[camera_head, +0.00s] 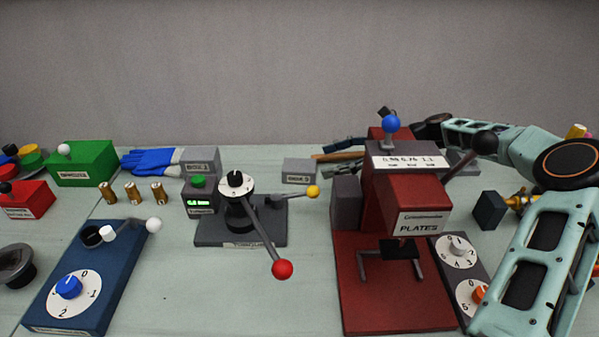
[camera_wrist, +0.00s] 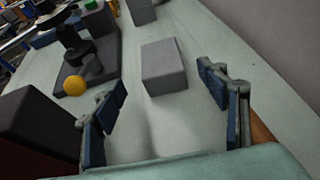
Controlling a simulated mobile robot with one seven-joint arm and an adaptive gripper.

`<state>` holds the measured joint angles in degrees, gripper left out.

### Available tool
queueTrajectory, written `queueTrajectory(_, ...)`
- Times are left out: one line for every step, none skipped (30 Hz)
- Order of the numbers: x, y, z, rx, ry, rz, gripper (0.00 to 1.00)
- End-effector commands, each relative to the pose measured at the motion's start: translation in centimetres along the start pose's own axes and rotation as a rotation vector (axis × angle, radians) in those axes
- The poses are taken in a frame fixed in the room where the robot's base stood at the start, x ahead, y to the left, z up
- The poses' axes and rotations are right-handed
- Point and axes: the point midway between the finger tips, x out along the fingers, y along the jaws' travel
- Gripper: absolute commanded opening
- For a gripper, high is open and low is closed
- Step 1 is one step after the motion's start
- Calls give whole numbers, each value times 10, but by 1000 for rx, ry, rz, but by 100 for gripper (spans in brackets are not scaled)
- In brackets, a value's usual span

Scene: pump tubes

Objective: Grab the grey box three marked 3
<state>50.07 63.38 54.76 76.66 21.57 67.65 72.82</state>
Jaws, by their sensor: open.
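A small grey box (camera_head: 298,171) with a label that seems to read 3 sits on the table behind the torque device. In the wrist view this plain grey box (camera_wrist: 163,66) lies ahead, between the lines of the two fingers. My gripper (camera_head: 328,158) is to the right of the box, reaching in from behind the red press. In the wrist view my gripper (camera_wrist: 163,80) is open, with blue-padded fingers apart and nothing held. The fingers do not appear to touch the box. The box's label is not visible in the wrist view.
The red press (camera_head: 405,210) stands near my arm. The torque device (camera_head: 240,215) with its yellow-knobbed lever (camera_head: 312,191) is in front of the box. Another grey box (camera_head: 200,161) sits farther left, beside blue gloves (camera_head: 150,161).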

Motion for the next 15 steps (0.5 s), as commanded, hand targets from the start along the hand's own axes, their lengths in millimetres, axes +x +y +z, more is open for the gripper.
queueTrajectory(8, 1, 0, -1, -1, 3, 67)
queueTrajectory(12, 0, 0, -1, -1, 2, 67)
queueTrajectory(15, 0, 0, -1, 0, 1, 67)
queueTrajectory(17, 0, 0, -1, 0, 1, 67)
queueTrajectory(19, 0, 0, -1, 0, 0, 67)
queueTrajectory(21, 0, 0, -1, 0, 0, 67)
queueTrajectory(24, 0, 0, -1, 0, 0, 67)
queueTrajectory(26, 0, 0, 0, 0, 0, 67)
queueTrajectory(32, 0, 1, 0, 0, 2, 67)
queueTrajectory(36, 0, 2, -1, -1, 2, 67)
queueTrajectory(41, 0, 2, -1, -1, 2, 67)
queueTrajectory(48, -1, 4, -1, -1, 2, 67)
queueTrajectory(52, -1, 5, -2, -1, 2, 67)
queueTrajectory(57, -1, 5, -2, 0, 2, 67)
queueTrajectory(62, -1, 4, -1, 0, 2, 67)
